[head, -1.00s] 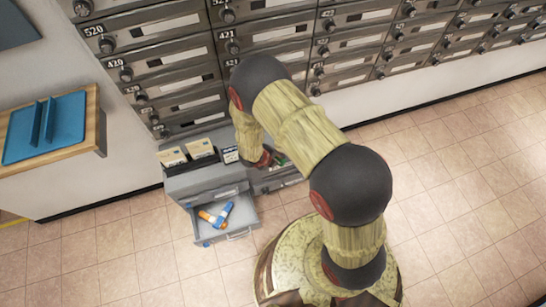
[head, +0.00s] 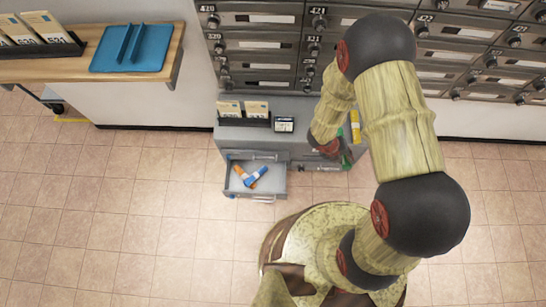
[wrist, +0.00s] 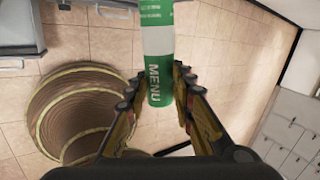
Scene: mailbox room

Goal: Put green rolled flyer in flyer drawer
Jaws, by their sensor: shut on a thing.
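The green rolled flyer (wrist: 158,60), marked MENU in white, is between the two fingers of my gripper (wrist: 159,88) in the wrist view. The fingers are shut on it near its lower end; its other end runs out of the top of the view. In the head view, my gripper (head: 343,157) is at the front right of the grey cabinet, and only a small green part of the flyer (head: 347,161) shows. An open drawer (head: 236,185) is at the cabinet's lower left, left of my gripper.
The grey cabinet (head: 238,135) bears a card rack (head: 243,122), a small dark-framed sign (head: 284,125) and a yellow roll (head: 355,127). Mailboxes (head: 262,45) line the wall behind. A wooden shelf (head: 80,70) with a blue tray (head: 131,48) is at left. The tiled floor in front is clear.

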